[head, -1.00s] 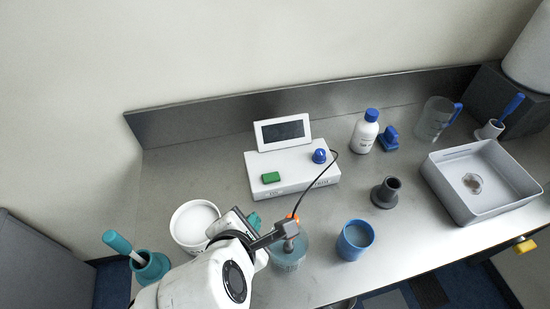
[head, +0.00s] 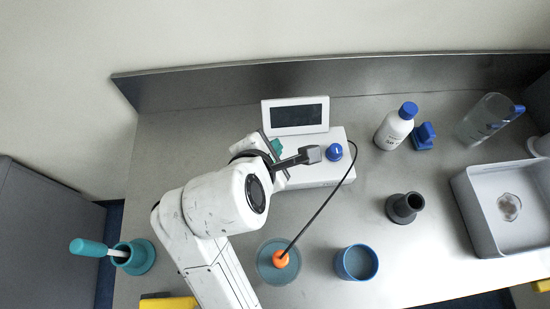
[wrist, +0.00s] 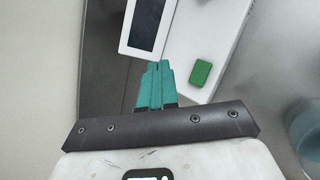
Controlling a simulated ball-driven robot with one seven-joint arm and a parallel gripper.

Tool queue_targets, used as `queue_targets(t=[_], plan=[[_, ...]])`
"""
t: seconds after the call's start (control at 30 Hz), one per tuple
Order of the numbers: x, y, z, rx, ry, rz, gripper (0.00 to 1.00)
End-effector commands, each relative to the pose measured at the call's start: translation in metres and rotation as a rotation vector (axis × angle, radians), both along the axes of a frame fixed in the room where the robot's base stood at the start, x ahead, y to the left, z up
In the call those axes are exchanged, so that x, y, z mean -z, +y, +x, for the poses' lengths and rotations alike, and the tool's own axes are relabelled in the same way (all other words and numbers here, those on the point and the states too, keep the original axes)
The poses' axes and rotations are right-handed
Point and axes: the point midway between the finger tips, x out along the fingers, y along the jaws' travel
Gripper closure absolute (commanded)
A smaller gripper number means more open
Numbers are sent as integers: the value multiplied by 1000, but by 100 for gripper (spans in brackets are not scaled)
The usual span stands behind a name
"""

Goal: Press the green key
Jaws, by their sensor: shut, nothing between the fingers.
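The green key (wrist: 201,73) is a small rounded block on top of the white instrument box (head: 318,173). In the wrist view it lies just right of the tips of my gripper (wrist: 158,66). My gripper's teal fingers are together and empty, and they appear over the box edge, beside the key rather than over it. I cannot tell their height above it. In the head view my arm hides the key, and a bit of the teal gripper (head: 277,147) shows at the box's left end. The box's dark screen (head: 297,116) stands behind, and its blue knob (head: 335,152) is to the right.
A cable runs from the box to an orange-topped probe (head: 280,259) in a beaker. A blue cup (head: 357,262), grey stand (head: 404,207) and white bottle (head: 394,128) stand to the right. A teal holder (head: 135,257) is at left. A metal back wall (head: 200,85) borders the bench.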

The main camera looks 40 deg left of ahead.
Motion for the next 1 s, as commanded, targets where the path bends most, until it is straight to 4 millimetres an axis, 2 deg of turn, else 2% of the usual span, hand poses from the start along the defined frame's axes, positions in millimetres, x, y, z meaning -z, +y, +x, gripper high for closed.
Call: queue_targets(t=[0.27,0.63,1.0], plan=[[11,0,-1,-1,1,-2,100],[65,0,0,-1,0,1,100],[87,0,0,1,0,-1,100]])
